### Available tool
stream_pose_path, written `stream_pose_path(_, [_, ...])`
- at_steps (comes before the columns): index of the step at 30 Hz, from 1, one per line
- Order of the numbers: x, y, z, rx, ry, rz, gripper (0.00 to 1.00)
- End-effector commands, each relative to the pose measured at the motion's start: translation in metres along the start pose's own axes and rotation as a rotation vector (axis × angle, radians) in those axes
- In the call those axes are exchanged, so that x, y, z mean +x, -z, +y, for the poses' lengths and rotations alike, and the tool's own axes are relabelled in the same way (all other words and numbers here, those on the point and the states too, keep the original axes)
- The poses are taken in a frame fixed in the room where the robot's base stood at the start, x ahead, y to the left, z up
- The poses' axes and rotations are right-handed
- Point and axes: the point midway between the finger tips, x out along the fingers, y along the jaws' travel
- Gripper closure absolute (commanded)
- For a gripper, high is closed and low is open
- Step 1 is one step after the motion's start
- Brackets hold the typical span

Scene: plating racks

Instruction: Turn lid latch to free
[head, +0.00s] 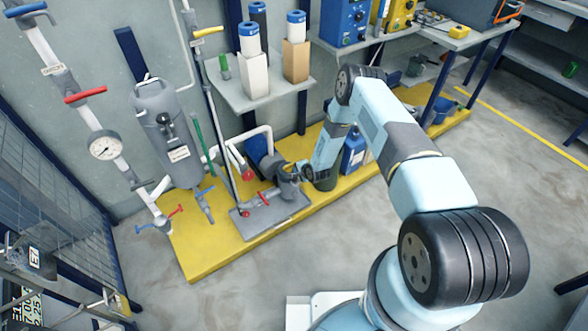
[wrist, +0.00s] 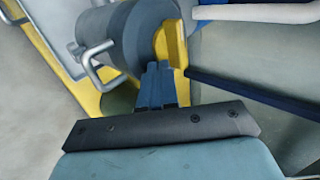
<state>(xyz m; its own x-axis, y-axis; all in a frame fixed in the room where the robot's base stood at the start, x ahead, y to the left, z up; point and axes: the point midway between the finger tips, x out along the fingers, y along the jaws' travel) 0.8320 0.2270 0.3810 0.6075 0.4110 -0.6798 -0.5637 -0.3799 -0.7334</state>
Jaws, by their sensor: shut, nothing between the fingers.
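A grey cylindrical body (wrist: 140,35) with a bent light-grey bar handle (wrist: 88,62) on its side fills the upper middle of the wrist view. I cannot tell for sure which part is the lid latch. My gripper (wrist: 160,70) is shut, its dark blue fingers close together at the cylinder's edge, with yellow showing behind them. I cannot tell whether they touch it. In the head view my gripper (head: 302,168) is low, beside a small grey unit (head: 288,184) on the yellow platform; my arm partly hides the area.
The yellow platform (head: 205,255) carries a grey tank (head: 168,130) and pipes with red and blue handles. A white shelf (head: 262,97) with canisters stands behind. A blue container (head: 353,155) is right of my gripper. Grey floor lies clear in front.

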Motion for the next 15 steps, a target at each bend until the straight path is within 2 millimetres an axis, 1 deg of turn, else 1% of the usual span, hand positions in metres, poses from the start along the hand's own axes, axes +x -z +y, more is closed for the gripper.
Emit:
stream_pose_path(2, [0.0052, -0.0001, -0.0046, -0.003, 0.001, 0.000, 1.00])
stream_pose_path(6, [0.0092, 0.0002, -0.0085, -0.001, 0.000, 0.000, 1.00])
stream_pose_path(15, [0.0099, -0.0001, -0.0093, 0.000, 0.000, 0.000, 1.00])
